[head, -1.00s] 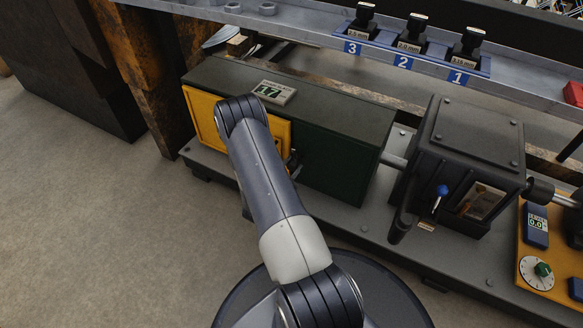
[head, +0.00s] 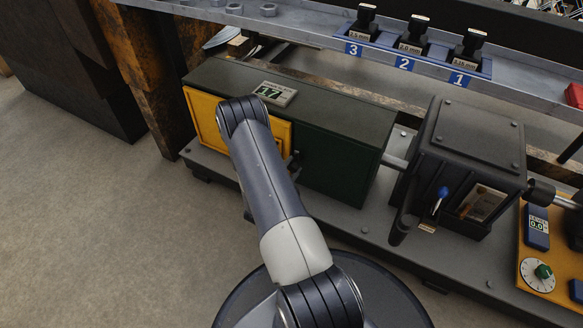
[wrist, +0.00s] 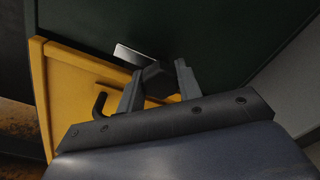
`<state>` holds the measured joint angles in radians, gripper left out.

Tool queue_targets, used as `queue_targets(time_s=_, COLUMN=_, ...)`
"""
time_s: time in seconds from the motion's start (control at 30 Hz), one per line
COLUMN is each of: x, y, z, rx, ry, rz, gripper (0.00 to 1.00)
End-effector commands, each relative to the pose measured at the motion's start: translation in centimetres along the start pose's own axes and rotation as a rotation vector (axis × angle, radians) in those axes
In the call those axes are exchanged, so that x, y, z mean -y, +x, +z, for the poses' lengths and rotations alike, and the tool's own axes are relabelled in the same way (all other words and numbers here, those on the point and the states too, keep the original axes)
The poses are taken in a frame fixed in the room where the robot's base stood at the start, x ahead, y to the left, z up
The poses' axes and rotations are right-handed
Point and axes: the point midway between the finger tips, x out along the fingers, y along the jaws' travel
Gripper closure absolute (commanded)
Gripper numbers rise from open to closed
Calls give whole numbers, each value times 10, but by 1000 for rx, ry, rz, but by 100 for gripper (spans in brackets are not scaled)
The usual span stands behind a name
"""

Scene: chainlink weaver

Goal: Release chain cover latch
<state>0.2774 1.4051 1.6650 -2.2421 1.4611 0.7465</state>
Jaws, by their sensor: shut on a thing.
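The yellow chain cover (head: 205,117) is on the left front of the dark green machine housing, and it also shows in the wrist view (wrist: 62,85). At its edge beside the green panel is a dark latch block (wrist: 155,72), next to a bare metal strip (wrist: 130,55). My gripper (wrist: 157,84) has one finger on each side of the block and is shut on it. In the head view my arm hides most of the gripper and the latch. A black hooked handle (wrist: 99,104) is on the yellow cover, left of the fingers.
The green housing (head: 340,158) continues to the right, with a display (head: 275,94) on top. A black gearbox (head: 465,150) with a blue-knobbed lever (head: 442,192) stands further right. An orange control panel (head: 540,285) is at far right. The floor at left is clear.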

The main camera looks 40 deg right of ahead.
Motion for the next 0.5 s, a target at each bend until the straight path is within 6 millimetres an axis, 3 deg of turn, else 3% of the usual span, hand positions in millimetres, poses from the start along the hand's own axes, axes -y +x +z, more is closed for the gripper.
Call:
queue_targets(time_s=0.13, x=1, y=1, z=6, rx=17, ry=4, rz=-5, gripper=89)
queue_targets(time_s=0.17, x=1, y=1, z=6, rx=17, ry=4, rz=-6, gripper=64)
queue_targets(time_s=0.37, x=1, y=1, z=5, rx=14, ry=2, rz=-6, gripper=48)
queue_targets(time_s=0.5, x=1, y=1, z=4, rx=11, ry=1, rz=-4, gripper=46)
